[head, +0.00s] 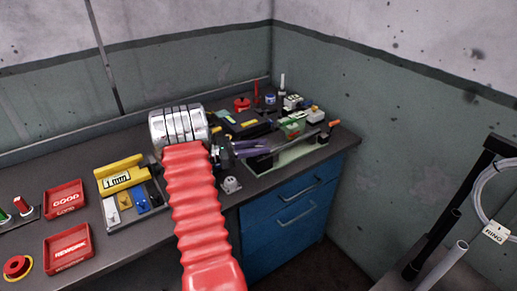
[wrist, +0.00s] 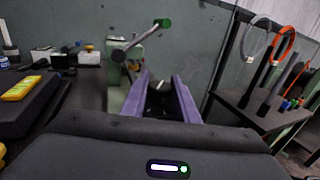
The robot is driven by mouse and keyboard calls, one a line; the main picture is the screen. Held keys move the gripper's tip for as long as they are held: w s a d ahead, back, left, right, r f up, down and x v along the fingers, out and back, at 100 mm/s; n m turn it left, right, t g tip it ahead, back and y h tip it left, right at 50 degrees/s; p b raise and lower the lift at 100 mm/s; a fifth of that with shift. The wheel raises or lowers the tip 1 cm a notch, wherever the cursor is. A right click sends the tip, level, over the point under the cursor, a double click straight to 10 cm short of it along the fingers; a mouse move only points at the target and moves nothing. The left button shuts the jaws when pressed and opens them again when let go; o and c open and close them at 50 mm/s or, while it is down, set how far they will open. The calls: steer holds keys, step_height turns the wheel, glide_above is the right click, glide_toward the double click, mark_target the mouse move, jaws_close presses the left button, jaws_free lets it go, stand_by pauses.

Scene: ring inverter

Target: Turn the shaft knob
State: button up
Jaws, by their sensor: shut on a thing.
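My gripper (head: 262,148) reaches across the workbench at the end of my red-sleeved arm. Its two purple fingers also show in the wrist view (wrist: 160,92), closed on a small dark part between them, apparently the shaft knob (wrist: 158,98). The part is mostly hidden by the fingers, so its shape and angle cannot be told. A green machine (head: 292,128) stands just beyond the fingers. In the wrist view this machine (wrist: 132,62) shows a grey crank with a green-ended handle (wrist: 164,23).
Red GOOD (head: 67,198) and REWORK (head: 68,246) trays lie at left, near a yellow-backed parts holder (head: 122,174). Blue drawers (head: 292,209) are under the bench. A rack with hanging rings (wrist: 285,45) stands at right.

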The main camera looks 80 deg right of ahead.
steer(key=shift+d+m+g+y, duration=0.1)
steer(key=shift+m+g+y, duration=0.6)
steer(key=shift+y, duration=0.4)
steer(key=shift+m+y, duration=0.3)
steer(key=shift+r, duration=0.1)
steer(key=o, duration=1.1)
steer(key=shift+c, duration=0.2)
steer(key=shift+w, duration=0.1)
